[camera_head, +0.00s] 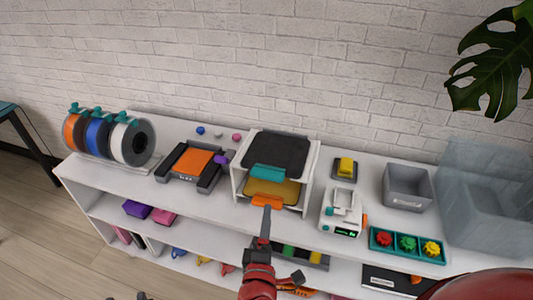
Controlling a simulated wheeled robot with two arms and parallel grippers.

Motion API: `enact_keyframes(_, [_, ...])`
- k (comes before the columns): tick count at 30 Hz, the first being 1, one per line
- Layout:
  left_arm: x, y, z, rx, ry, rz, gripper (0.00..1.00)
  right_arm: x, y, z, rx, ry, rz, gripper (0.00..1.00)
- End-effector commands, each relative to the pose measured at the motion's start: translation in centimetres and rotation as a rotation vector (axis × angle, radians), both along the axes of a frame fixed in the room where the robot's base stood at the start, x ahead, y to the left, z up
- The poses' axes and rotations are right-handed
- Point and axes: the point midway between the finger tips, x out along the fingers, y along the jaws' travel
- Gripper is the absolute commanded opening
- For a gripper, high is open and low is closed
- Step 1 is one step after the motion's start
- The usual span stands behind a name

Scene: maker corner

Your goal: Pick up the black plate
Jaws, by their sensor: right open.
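The black plate (277,153) lies flat on top of a white two-level rack (237,178) on the shelf unit. It has a teal tab (269,172) on its front edge. A gold plate (285,190) with an orange tab (268,202) lies in the level below. My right gripper (283,242) is open and empty. It is in front of and below the rack, with one dark finger pointing up close to the orange tab in the picture; I cannot tell whether they touch. Small dark tips at the bottom edge may be my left gripper (140,296), mostly out of frame.
A printer with an orange bed (192,162) and filament spools (98,135) stand left of the rack. A white device (341,212), grey bin (406,187), teal tray (378,248) and clear box (487,195) stand to the right. A brick wall is behind.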

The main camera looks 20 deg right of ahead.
Motion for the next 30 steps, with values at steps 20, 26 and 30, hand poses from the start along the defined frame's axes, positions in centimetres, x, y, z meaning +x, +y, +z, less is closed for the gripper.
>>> enact_keyframes(20, [0.0,0.0,4.1,0.000,0.000,0.000,0.50,10.2,-4.4,0.3,0.001,-0.003,-0.001,0.60])
enact_keyframes(26, [0.0,0.0,4.5,0.000,0.000,0.000,0.50,11.4,-4.9,0.1,0.000,0.001,-0.001,0.60])
enact_keyframes(30, [0.0,0.0,5.5,0.000,0.000,0.000,0.50,13.2,-5.5,0.5,0.003,-0.003,-0.001,0.60])
